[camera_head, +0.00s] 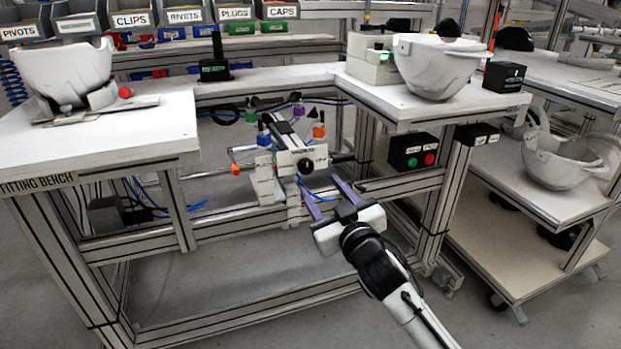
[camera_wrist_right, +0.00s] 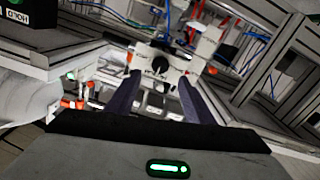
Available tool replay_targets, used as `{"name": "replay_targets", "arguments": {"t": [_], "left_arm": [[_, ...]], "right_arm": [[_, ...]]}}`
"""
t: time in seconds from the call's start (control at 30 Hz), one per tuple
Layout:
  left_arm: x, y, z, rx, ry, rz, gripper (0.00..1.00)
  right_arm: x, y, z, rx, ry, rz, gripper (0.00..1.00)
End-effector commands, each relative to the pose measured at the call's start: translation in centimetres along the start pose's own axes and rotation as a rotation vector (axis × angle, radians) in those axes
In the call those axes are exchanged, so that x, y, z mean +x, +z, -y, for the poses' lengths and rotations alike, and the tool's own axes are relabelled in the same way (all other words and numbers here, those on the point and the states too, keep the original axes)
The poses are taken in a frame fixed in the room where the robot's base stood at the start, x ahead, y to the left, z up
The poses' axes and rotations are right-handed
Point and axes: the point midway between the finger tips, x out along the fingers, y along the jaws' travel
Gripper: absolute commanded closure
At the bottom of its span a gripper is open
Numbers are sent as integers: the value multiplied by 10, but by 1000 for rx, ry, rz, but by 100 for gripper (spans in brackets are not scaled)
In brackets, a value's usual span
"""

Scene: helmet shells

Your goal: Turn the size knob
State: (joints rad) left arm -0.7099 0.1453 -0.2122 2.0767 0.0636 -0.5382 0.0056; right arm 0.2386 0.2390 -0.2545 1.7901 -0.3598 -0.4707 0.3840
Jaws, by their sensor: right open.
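The size knob (camera_head: 306,165) is a round black knob on the front of a white fixture (camera_head: 290,150) mounted in the gap of the bench. In the right wrist view a dark round knob (camera_wrist_right: 163,67) shows near the middle, on a white face with lettering. My right gripper (camera_head: 318,184) comes in from the lower right, with its two purple fingers apart and nothing between them. Its tips are just in front of the fixture, near the knob; I cannot see contact. In the right wrist view my right gripper (camera_wrist_right: 161,78) has the knob framed between its tips. My left gripper is out of view.
A control box (camera_head: 414,152) with green and red buttons hangs right of the fixture. White helmet shells stand on the left bench (camera_head: 80,68), right bench (camera_head: 437,68) and side cart (camera_head: 570,160). Labelled bins line the back. Blue cables hang around the fixture.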

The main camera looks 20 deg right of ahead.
Motion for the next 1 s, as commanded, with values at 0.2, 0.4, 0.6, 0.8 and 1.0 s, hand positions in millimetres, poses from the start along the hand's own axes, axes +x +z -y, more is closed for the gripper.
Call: {"name": "replay_targets", "arguments": {"t": [0.2, 0.4, 0.6, 0.8, 1.0], "left_arm": [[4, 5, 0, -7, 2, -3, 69], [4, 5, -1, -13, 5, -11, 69], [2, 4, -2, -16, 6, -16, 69], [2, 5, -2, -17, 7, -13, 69], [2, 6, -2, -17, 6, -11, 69]], "right_arm": [[44, 1, 0, 0, 0, 0, 52], [70, 1, 1, -1, -1, 0, 52], [80, 0, 1, 1, -2, 1, 52], [80, 0, 1, 1, -2, 0, 52], [80, 0, 1, 1, -2, 1, 78]]}}
